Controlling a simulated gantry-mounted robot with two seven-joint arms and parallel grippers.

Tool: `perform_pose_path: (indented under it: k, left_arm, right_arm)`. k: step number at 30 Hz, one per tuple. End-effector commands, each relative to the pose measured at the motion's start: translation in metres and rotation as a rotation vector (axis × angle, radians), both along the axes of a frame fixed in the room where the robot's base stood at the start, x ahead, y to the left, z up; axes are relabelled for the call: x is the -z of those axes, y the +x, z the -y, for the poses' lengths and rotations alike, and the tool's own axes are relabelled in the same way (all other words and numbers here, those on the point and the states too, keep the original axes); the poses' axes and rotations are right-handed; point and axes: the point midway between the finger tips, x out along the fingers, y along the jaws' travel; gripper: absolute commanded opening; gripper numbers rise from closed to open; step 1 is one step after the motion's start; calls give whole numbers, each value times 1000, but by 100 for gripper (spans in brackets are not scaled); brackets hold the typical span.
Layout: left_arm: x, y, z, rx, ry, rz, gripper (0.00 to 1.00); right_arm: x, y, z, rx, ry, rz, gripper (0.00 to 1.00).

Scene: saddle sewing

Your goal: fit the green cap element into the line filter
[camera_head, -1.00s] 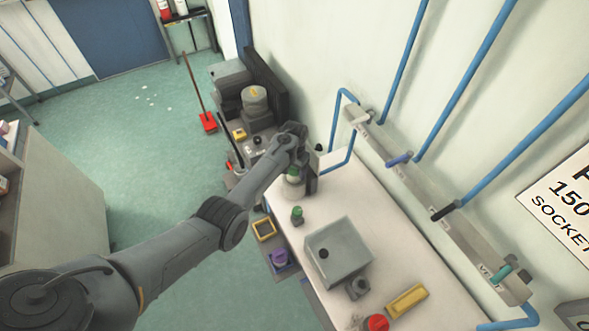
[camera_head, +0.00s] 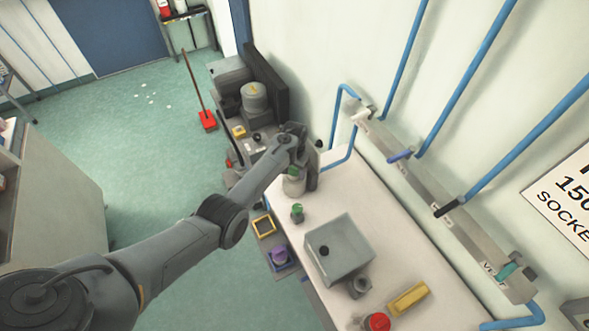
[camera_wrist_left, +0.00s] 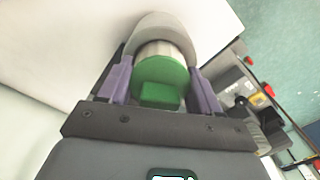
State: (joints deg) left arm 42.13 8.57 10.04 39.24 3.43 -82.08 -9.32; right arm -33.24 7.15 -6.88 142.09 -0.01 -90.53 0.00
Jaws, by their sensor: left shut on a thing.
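My left gripper (camera_wrist_left: 162,88) has its purple fingers shut on the green cap element (camera_wrist_left: 160,80), a green cap with a pale ribbed cylinder. The cylinder points at the round grey line filter (camera_wrist_left: 165,25) in the left wrist view and overlaps its mouth. How deep it sits inside, I cannot tell. In the head view my left gripper (camera_head: 299,172) is over the far end of the white bench, at the pale grey filter body (camera_head: 293,187), and its fingers are mostly hidden by the wrist. My right gripper does not show.
A small green-topped part (camera_head: 297,213) stands on the white bench (camera_head: 335,190) nearer me. A grey box (camera_head: 340,250), a yellow block (camera_head: 408,299) and a red knob (camera_head: 377,322) lie further along. Pipes and a manifold (camera_head: 440,205) run along the wall.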

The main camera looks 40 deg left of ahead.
Motion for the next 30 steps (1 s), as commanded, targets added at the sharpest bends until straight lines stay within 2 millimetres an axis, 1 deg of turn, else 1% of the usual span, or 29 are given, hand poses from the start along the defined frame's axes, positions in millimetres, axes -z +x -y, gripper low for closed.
perform_pose_path:
  k: [4, 9, 10, 15, 24, 27, 30]
  left_arm:
    - [4, 0, 0, 0, 0, 0, 27]
    - [3, 0, 0, 0, 0, 0, 27]
    - [3, 0, 0, 0, 0, 0, 68]
    - [3, 0, 0, 0, 0, 0, 93]
    - [3, 0, 0, 0, 0, 0, 93]
    - [-2, 0, 0, 0, 0, 0, 93]
    - [-13, 0, 0, 0, 0, 1, 93]
  right_arm:
    - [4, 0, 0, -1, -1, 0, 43]
    - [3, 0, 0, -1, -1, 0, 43]
    - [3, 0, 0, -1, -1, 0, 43]
    - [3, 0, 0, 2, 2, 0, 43]
    - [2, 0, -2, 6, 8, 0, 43]
    - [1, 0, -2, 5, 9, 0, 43]
    - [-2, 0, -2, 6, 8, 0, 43]
